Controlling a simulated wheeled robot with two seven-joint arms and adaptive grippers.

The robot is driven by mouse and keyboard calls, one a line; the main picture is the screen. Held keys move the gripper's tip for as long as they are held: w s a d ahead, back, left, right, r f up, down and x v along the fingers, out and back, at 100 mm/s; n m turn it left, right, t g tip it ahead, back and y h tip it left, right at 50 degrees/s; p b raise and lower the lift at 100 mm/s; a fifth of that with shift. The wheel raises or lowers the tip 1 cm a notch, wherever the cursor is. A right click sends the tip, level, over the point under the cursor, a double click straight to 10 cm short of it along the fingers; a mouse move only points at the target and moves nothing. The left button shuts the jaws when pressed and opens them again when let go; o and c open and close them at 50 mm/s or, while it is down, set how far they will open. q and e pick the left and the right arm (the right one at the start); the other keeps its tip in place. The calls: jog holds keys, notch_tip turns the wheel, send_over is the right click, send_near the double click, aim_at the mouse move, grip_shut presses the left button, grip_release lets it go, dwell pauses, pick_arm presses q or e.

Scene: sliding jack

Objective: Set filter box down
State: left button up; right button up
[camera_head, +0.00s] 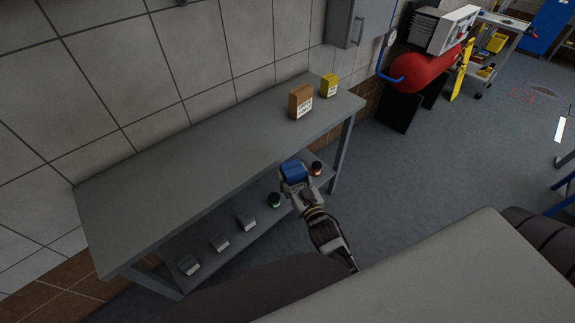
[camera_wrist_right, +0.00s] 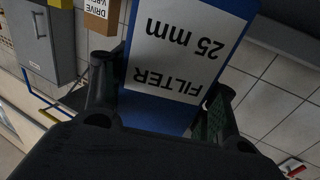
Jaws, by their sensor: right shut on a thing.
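The filter box is blue with a white label reading "FILTER 25 mm". It fills the middle of the right wrist view (camera_wrist_right: 165,108), where the label is upside down. In the head view the filter box (camera_head: 293,171) is at the front edge of the grey workbench (camera_head: 190,165). My right gripper (camera_head: 294,182) is shut on it, with a finger on each side in the right wrist view (camera_wrist_right: 160,105). I cannot tell from these views whether the box touches anything beneath it. My left gripper is not in view.
A brown box (camera_head: 301,101) and a yellow box (camera_head: 330,85) stand at the bench's far right end. The rest of the top is clear. The lower shelf holds several grey boxes (camera_head: 246,220), a green-topped item (camera_head: 274,200) and an orange-brown jar (camera_head: 316,168).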

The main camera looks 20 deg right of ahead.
jog(key=a+r+n+g+y, duration=0.2)
jog(key=a+r+n+y, duration=0.2)
jog(key=a+r, duration=0.3)
jog(key=s+a+r+n+g+y, duration=0.1)
jog(key=a+r+y, duration=0.6)
jog(key=r, duration=0.7)
jog(key=shift+a+r+n+g, duration=0.2)
jog(key=shift+a+n+g, duration=0.3)
jog(key=shift+n, duration=0.9)
jog(key=shift+d, duration=0.1)
